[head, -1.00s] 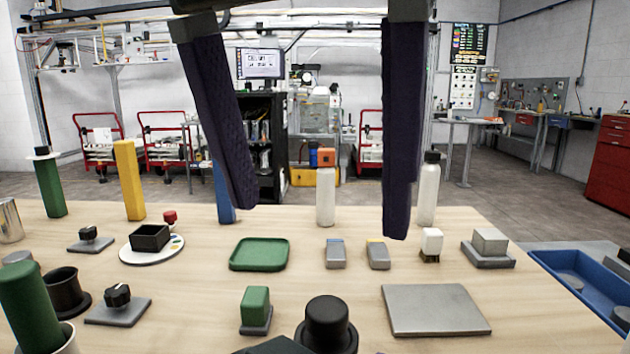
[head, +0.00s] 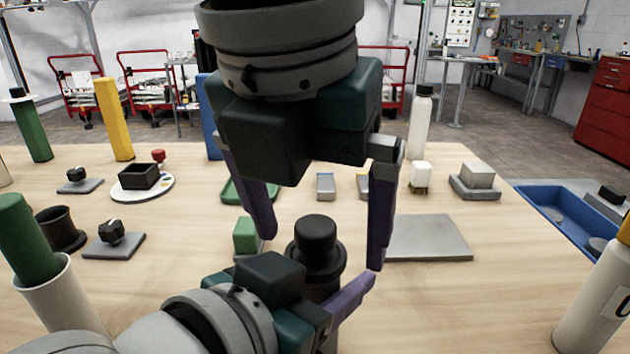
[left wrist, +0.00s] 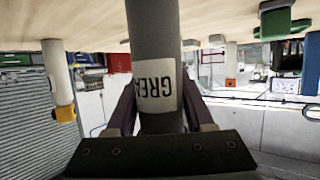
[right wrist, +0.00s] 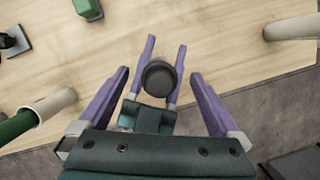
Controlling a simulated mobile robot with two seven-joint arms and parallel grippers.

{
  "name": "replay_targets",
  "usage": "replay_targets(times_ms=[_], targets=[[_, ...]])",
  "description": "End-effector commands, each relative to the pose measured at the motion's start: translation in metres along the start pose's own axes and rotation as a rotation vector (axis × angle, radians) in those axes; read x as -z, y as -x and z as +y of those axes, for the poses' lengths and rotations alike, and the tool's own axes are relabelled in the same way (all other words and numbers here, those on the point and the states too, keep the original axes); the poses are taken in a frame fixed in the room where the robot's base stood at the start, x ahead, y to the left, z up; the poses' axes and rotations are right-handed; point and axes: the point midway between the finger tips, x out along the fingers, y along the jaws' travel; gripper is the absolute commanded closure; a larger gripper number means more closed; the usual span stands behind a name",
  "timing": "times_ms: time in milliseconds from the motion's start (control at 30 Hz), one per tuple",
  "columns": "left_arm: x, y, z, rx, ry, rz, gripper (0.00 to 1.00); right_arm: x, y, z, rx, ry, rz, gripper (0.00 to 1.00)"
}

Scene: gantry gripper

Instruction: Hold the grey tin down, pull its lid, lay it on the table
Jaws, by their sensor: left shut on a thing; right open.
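The grey tin (head: 318,287) stands upright on the table near its front middle, with its black knobbed lid (head: 315,232) on top. In the left wrist view the tin (left wrist: 152,32) carries a white label with letters partly readable as "GREA". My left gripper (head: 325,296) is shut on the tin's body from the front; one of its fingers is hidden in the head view. My right gripper (head: 320,253) points down, open and empty, its fingers apart on either side of the lid. In the right wrist view the lid (right wrist: 158,76) lies between them, with clear gaps.
A green block (head: 245,235) stands just left of the tin, and a flat grey plate (head: 428,238) lies to its right. A white cup with a green cylinder (head: 60,290) is at front left, a white bottle (head: 597,300) at front right. Bare table lies right of the tin.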

Motion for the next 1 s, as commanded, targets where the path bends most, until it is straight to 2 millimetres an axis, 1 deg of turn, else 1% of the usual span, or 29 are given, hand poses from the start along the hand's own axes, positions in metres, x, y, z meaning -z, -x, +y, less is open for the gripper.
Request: replay_targets(times_ms=[33, 67, 800, 1000], targets=[[-0.0001, 0.0, 0.0001, 0.0, 0.0, 0.0, 1.0, -0.0001, 0.0001, -0.0001, 0.0, 0.0, 0.0, 0.02], [-0.0001, 0.0, 0.0001, 0.0, 0.0, 0.0, 1.0, -0.0001, 0.0001, -0.0001, 0.0, 0.0, 0.0, 0.06], [-0.0002, 0.0, -0.0001, 0.0, 0.0, -0.001, 1.0, -0.0001, 0.0006, -0.0001, 0.0, 0.0, 0.0, 0.89], [-0.0003, 0.0, -0.0002, 0.0, 0.0, -0.001, 1.0, -0.0009, 0.003, 0.0001, 0.0, 0.0, 0.0, 0.89]])
